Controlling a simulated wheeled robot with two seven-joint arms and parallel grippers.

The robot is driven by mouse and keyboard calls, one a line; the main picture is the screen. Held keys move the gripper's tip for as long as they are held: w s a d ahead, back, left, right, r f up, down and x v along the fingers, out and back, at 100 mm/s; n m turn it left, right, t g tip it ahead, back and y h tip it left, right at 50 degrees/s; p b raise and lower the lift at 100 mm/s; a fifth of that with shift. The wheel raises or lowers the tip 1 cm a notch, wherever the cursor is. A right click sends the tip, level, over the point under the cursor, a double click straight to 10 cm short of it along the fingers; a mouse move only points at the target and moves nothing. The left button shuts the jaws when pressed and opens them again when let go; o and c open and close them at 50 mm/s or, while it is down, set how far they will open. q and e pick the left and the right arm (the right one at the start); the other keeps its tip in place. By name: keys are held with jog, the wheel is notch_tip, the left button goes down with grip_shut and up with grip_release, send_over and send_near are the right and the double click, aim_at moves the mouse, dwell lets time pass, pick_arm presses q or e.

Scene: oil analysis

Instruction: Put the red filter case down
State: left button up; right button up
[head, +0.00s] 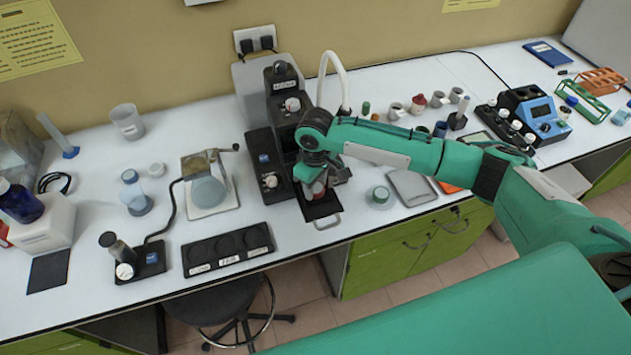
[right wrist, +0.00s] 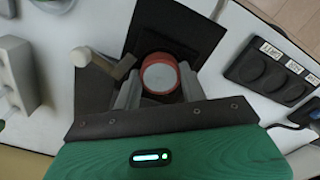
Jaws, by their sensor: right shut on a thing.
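The red filter case (right wrist: 159,75) is a short round piece with a red rim and a pale top. My right gripper (right wrist: 158,90) is shut on it, one finger on each side, in the right wrist view. In the head view the right gripper (head: 318,183) is low at the front of the black machine (head: 283,110), above its dark pull-out tray (head: 320,207). The case (head: 317,190) is mostly hidden under the gripper there. I cannot tell whether it touches the tray. My left gripper is not in view.
A black plate with several round recesses (head: 228,248) lies left of the machine, near the bench edge. The machine's body rises close behind my gripper.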

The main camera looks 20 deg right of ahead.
aim_at(315, 187)
jog(key=shift+f, duration=0.15)
jog(key=o, duration=0.7)
jog(key=shift+f, duration=0.1)
jog(key=shift+s, duration=0.1)
jog(key=shift+r+b, duration=0.3)
jog(key=shift+r, duration=0.25)
notch_tip(315, 187, up, 12)
jog(key=b, duration=0.3)
jog(key=shift+f, duration=0.25)
